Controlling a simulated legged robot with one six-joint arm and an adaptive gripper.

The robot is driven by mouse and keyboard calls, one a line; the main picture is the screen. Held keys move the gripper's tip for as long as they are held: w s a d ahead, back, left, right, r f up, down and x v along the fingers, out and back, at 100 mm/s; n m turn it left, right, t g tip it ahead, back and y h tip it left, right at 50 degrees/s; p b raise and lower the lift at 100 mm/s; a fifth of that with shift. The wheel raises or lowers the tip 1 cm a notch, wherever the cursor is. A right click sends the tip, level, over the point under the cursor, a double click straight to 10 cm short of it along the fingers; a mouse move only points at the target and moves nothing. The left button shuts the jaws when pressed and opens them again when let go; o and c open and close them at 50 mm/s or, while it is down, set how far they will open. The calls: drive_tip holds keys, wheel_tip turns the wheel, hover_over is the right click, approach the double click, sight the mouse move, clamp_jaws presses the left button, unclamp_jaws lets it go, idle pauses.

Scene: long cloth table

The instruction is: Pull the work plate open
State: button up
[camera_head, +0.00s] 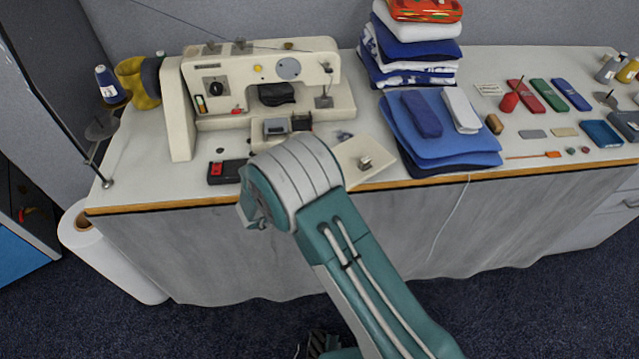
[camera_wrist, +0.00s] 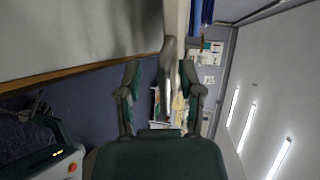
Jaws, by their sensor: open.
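A cream sewing machine (camera_head: 262,85) stands on the left part of the table. A flat cream plate (camera_head: 349,153), which looks like the work plate, lies at its front right, near the table's front edge. A small metal knob (camera_head: 366,163) stands on it. My arm covers part of the plate's left side, so I cannot tell how it joins the machine. In the wrist view my gripper (camera_wrist: 161,78) has its fingers apart and empty. It faces away from the plate, which I cannot make out there. In the head view the gripper is mostly hidden by my arm.
Folded blue cloths (camera_head: 438,150) lie right of the plate, with a cloth stack (camera_head: 415,50) behind. A black and red box (camera_head: 225,172) sits left of my arm. A white roll (camera_head: 105,250) stands below the table's left end. The floor (camera_head: 540,310) in front is clear.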

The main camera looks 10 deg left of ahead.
drive_tip(key=v, duration=1.2)
drive_tip(key=shift+f, duration=0.2)
